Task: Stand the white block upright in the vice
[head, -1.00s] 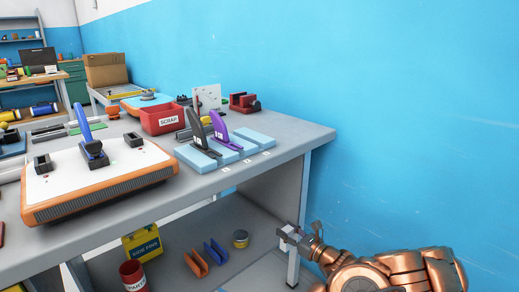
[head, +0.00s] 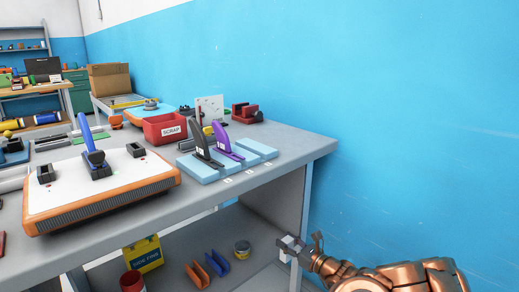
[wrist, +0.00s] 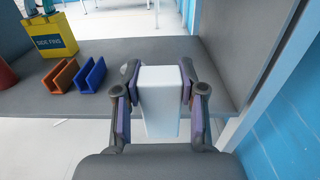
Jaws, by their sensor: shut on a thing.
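My gripper (head: 300,250) is low at the right in the head view, beside the table's near right leg and below the tabletop. It is shut on the white block (wrist: 160,100), which sits between the two finger pads in the wrist view. The block also shows small and partly hidden in the head view (head: 288,243). A red vice (head: 246,112) stands at the far right of the tabletop near the blue wall, apart from my gripper.
The grey table (head: 290,148) lies between my arm and the vice. A light blue rack (head: 258,147) with black and purple fins, a red scrap bin (head: 165,130) and an orange-edged board (head: 110,190) stand on it.

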